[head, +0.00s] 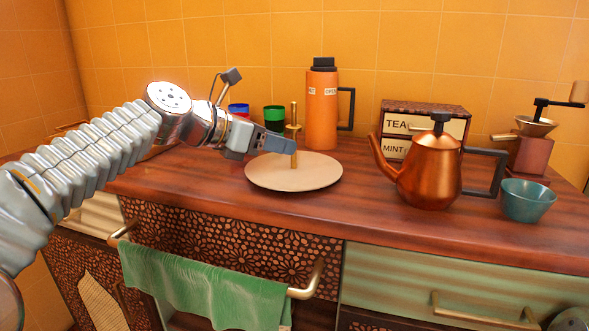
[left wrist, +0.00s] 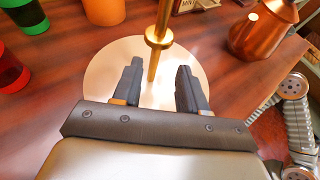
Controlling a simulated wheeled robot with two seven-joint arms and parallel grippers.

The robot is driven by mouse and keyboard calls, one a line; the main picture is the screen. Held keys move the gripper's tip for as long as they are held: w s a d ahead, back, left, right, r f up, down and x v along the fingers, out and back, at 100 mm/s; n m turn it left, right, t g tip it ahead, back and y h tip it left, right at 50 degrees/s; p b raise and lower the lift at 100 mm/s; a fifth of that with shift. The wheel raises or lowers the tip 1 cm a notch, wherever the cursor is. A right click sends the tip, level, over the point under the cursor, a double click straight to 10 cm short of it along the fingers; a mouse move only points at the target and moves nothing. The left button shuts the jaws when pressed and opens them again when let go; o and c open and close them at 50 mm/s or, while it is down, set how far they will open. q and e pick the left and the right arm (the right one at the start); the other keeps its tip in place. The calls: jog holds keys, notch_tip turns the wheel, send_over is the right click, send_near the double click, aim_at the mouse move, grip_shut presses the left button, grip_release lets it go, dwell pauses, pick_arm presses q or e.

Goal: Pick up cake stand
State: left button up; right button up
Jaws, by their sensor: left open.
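The cake stand is a round cream plate (head: 300,176) with a thin upright gold post (head: 294,118) at its middle; it stands on the wooden counter. In the left wrist view the gold post (left wrist: 157,36) has a ring collar and rises from the plate (left wrist: 105,75). My left gripper (head: 287,146) comes in from the left, above the plate, with its fingertips at the post. In the left wrist view my left gripper (left wrist: 160,68) is open, with the post showing between its two fingers; no contact is visible. My right gripper is not in view.
An orange flask (head: 322,108) stands behind the plate. A copper kettle (head: 430,172), a tea box (head: 440,119), a teal bowl (head: 527,201) and a coffee grinder (head: 531,150) stand right. Green (head: 274,118) and red-blue cups stand behind the gripper. A green towel (head: 205,285) hangs in front.

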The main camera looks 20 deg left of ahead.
aim_at(300, 165)
pick_arm(q)
jog(key=x, duration=0.6)
jog(key=shift+w+r, duration=0.1)
jog(key=shift+w, duration=0.4)
grip_shut()
